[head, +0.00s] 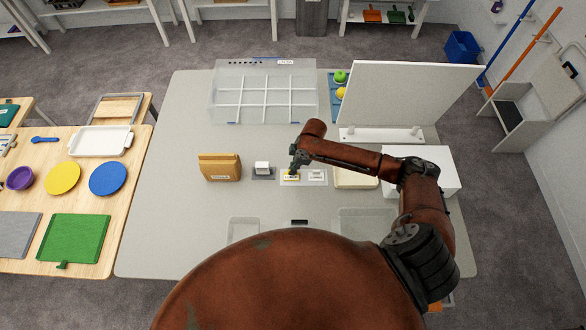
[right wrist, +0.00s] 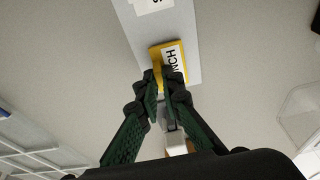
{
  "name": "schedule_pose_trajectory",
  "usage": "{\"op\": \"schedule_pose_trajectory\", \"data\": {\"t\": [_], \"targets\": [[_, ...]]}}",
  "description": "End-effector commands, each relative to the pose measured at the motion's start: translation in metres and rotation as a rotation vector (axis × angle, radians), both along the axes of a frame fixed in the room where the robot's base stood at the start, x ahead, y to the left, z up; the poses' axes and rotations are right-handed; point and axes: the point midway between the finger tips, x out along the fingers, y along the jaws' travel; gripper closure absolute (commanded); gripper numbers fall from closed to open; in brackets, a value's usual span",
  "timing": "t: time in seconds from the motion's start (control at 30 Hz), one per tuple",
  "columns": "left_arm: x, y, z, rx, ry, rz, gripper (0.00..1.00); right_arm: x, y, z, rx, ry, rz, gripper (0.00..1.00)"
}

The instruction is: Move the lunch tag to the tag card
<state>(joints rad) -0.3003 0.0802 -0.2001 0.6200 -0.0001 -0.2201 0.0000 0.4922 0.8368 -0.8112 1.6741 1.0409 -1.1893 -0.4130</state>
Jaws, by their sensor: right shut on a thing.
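The lunch tag (right wrist: 172,57) is a small yellow block with a white label; part of its word, "NCH", shows in the right wrist view. My right gripper (right wrist: 163,84) is shut on its near end. In the head view the yellow tag (head: 291,178) is under my right gripper (head: 293,170), over the left part of the pale tag card (head: 304,183). The card (right wrist: 188,37) lies behind the tag in the wrist view and bears another white printed label (head: 317,175). I cannot tell whether the tag touches the card. My left gripper is not in view.
A brown paper bag (head: 219,168) and a white block on a grey base (head: 263,168) stand left of the card. A cream tray (head: 350,179) and a white box (head: 445,168) are right. A clear divided case (head: 264,92) and an upright white panel (head: 410,95) stand behind.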

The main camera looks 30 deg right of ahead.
Motion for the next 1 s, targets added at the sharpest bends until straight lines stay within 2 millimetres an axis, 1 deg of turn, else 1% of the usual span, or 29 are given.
{"op": "schedule_pose_trajectory", "data": {"t": [0.2,0.23,0.5,0.53,0.83,0.93,1.0], "targets": [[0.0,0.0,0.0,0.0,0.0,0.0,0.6,0.0,0.0,-0.005,0.0,0.0,0.0,1.0],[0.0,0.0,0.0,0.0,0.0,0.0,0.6,0.0,0.0,-0.005,0.0,0.0,0.0,0.93],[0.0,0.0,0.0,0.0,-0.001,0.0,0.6,0.0,0.0,-0.005,0.0,0.0,0.0,0.74],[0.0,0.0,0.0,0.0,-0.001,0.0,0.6,0.0,0.0,-0.005,0.0,0.0,0.0,0.73],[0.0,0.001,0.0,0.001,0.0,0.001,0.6,0.0,-0.001,-0.003,0.0,0.0,0.0,0.73],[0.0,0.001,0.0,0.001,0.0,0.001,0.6,-0.001,-0.004,0.006,0.0,-0.001,0.0,0.73],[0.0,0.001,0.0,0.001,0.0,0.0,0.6,-0.002,-0.006,0.017,-0.001,-0.002,-0.001,0.73]]}}
